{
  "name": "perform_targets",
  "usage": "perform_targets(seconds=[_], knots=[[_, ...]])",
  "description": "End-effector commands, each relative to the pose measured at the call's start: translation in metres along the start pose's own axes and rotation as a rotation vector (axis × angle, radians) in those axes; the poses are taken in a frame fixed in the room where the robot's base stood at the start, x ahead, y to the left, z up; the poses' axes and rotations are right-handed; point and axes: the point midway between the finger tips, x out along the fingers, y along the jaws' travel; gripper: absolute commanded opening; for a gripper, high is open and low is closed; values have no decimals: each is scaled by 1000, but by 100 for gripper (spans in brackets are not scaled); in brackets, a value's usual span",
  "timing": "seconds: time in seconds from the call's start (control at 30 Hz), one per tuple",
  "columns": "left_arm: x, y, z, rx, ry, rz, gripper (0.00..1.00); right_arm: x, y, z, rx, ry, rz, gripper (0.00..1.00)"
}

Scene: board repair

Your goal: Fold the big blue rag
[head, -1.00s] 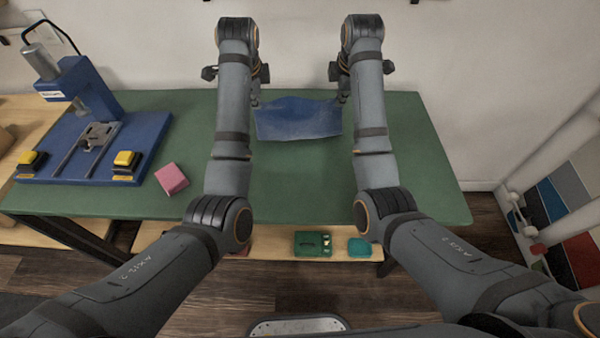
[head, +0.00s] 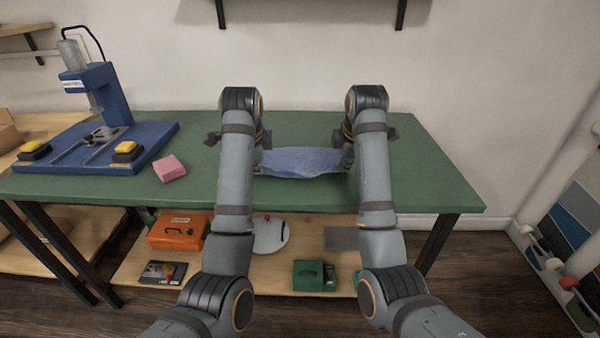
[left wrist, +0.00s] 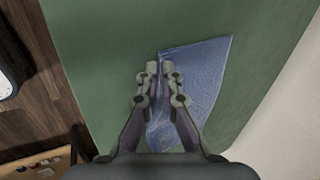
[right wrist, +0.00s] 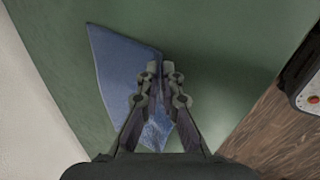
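The big blue rag (head: 302,161) spans between my two grippers over the middle of the green table, its near edge sagging a little. My left gripper (head: 258,164) is at its left end; in the left wrist view the fingertips (left wrist: 160,68) are closed together on the rag's edge (left wrist: 203,75). My right gripper (head: 347,162) is at its right end; in the right wrist view the fingertips (right wrist: 160,70) pinch the opposite edge of the rag (right wrist: 118,70). My forearms partly hide the grippers in the head view. I cannot tell how much of the rag touches the table.
The green table (head: 430,185) is clear around the rag. A pink block (head: 169,168) lies to the left, near a blue press (head: 100,105) with yellow buttons. An orange toolbox (head: 177,231) and a green box (head: 314,275) are on the lower shelf.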

Motion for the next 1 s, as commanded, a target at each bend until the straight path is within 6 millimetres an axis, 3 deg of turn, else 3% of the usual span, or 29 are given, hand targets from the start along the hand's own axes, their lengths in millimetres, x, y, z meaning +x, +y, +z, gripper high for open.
perform_targets(seconds=[0.27,0.57,1.0], knots=[[2,1,0,1,0,0,0,2,-1,0,0,0,2,0],[2,1,0,1,0,0,40,2,-1,0,0,0,2,42],[-6,-3,0,1,0,-1,42,-7,3,0,0,0,2,42]])
